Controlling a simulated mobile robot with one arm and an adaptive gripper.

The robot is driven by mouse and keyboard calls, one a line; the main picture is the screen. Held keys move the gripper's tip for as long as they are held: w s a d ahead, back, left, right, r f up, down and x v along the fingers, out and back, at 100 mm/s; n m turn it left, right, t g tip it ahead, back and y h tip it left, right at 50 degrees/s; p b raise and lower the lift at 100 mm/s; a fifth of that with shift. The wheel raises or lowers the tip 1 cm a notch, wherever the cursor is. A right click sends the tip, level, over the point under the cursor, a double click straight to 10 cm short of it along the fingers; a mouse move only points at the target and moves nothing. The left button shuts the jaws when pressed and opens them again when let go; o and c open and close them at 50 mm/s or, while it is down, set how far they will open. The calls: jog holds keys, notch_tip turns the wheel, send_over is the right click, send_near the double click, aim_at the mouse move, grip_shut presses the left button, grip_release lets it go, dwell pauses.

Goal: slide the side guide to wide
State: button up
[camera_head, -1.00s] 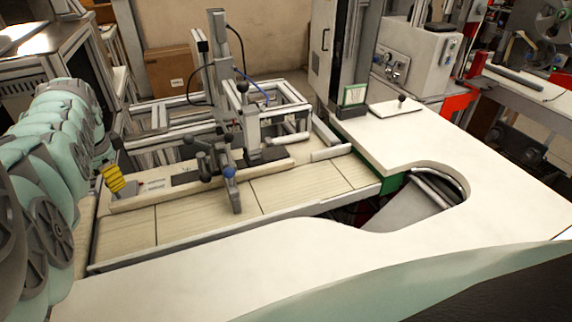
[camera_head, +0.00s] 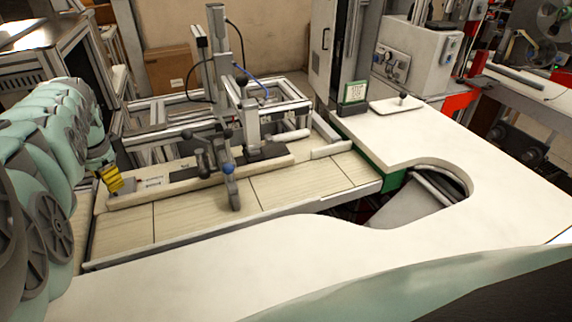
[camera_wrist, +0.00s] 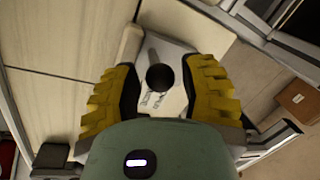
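My gripper (camera_head: 112,180) has yellow ribbed fingers and is at the left end of the long pale side guide (camera_head: 190,183) on the feeding table. In the wrist view my gripper (camera_wrist: 163,88) is open. Its fingers stand on either side of a round black knob (camera_wrist: 160,77), with a gap on both sides. The knob is on a grey lever above a light plate (camera_wrist: 178,52) with printed lettering, too blurred to read. I cannot tell the knob's height relative to the fingertips. In the head view my fingers hide the knob.
A blue-and-grey clamp lever (camera_head: 230,180) and dark handles (camera_head: 205,158) stand over the table to the right of my gripper. A metal frame with an upright post (camera_head: 217,75) rises behind. The white worktop (camera_head: 300,240) in front is clear.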

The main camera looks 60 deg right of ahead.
grip_shut()
jog(key=shift+a+p, duration=0.1)
jog(key=shift+p, duration=0.25)
jog(key=shift+s+a+r+p, duration=0.15)
jog(key=shift+s+r+p, duration=0.1)
jog(key=shift+p, duration=0.75)
jog(key=s+p, duration=0.1)
jog(key=p, duration=0.1)
jog(key=shift+a+p, duration=0.35)
jog(key=shift+p, duration=0.05)
jog(key=shift+s+a+f+p, duration=0.15)
jog(key=shift+s+a+p, duration=0.15)
jog(key=shift+p, duration=0.5)
jog(key=shift+f, duration=0.15)
